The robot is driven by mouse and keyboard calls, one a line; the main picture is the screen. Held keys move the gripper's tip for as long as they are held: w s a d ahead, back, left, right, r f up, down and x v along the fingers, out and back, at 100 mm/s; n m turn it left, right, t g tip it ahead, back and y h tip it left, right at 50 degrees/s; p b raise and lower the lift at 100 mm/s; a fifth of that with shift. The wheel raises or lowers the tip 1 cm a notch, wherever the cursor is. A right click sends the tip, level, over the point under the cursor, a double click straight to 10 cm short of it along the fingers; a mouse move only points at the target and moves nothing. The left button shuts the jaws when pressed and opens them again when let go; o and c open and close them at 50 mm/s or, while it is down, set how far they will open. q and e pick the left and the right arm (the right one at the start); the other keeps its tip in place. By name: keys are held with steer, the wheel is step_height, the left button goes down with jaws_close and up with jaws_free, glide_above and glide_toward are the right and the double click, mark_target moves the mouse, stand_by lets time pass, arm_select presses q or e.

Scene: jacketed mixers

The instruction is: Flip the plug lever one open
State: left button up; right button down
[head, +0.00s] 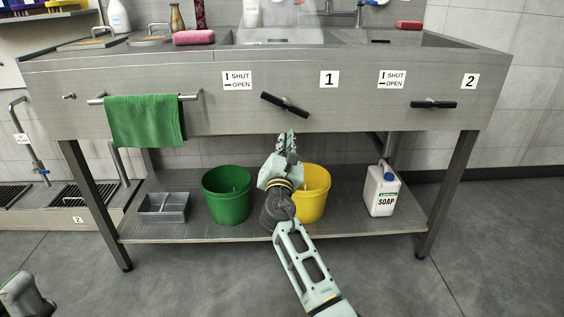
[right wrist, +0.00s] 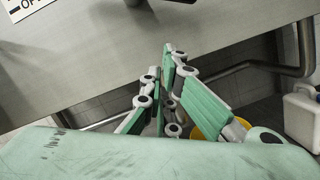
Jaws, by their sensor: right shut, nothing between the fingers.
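Plug lever one (head: 272,99) is a black bar handle on the sink's front panel, below and left of the "1" label (head: 329,79). It is tilted about a quarter-turn short of upright, nearer level, its left end higher. My right gripper (head: 287,138) is shut and empty, just below the lever and apart from it. In the right wrist view its green-padded fingers (right wrist: 165,90) point up towards the panel, and a dark piece, likely the lever, shows at the top edge. Only part of my left arm shows at the lower left; its fingers are out of view.
A shut/open label (head: 237,80) marks upright as shut, level as open. Lever two (head: 433,104) is level at right. A green towel (head: 145,120) hangs on a rail. A green bucket (head: 227,194), yellow bucket (head: 314,192) and soap jug (head: 382,192) stand on the lower shelf.

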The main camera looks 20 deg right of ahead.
steer(key=r, duration=0.1)
steer(key=d+r, duration=0.1)
steer(key=r, duration=0.1)
steer(key=shift+s+d+r+p, duration=0.15)
steer(key=shift+s+d+p, duration=0.15)
steer(key=shift+s+p, duration=0.1)
steer(key=shift+d+r+n+p, duration=0.1)
steer(key=shift+d+n+p, duration=0.1)
steer(key=shift+n+p, duration=0.25)
